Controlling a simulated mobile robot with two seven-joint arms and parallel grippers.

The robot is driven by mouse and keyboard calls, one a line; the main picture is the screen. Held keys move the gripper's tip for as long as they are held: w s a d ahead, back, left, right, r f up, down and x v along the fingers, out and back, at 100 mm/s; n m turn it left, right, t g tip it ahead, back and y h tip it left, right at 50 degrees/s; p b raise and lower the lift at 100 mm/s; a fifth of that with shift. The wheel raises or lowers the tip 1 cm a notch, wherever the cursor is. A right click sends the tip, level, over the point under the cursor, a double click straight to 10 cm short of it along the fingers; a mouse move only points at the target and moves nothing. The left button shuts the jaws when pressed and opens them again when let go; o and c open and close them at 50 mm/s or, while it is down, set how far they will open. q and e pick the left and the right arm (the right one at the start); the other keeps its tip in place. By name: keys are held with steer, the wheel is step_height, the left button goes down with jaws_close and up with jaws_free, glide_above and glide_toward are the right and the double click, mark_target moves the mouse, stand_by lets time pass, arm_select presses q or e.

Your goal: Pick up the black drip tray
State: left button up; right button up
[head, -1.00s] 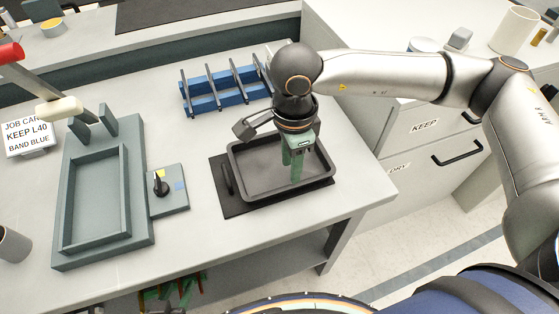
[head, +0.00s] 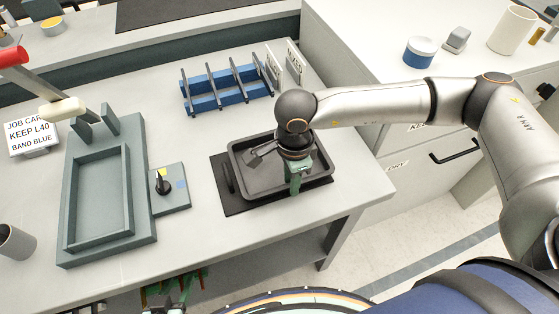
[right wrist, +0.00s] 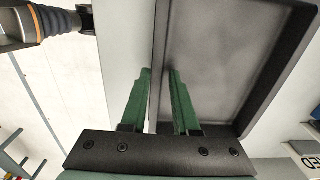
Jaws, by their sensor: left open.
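The black drip tray (head: 262,188) lies flat on a dark mat (head: 234,208) on the bench. It has a raised rim and looks empty. My right gripper (head: 294,188) points down at the tray's near rim, toward its right end. In the right wrist view, its green fingers (right wrist: 160,75) stand on either side of the tray wall (right wrist: 159,40), with a gap between them; one is inside the tray (right wrist: 225,60), one outside. My left gripper (head: 178,284) is low at the bottom of the head view, open and empty, below the bench's front edge.
A blue rack (head: 225,90) stands behind the tray. A grey-green fixture (head: 75,235) and a plate with a black knob (head: 170,195) are to the left. A job card (head: 30,138) stands at far left. A blue-and-white jar (head: 420,52) sits on the right counter.

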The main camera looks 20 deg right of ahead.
jaws_close()
stand_by(1.1)
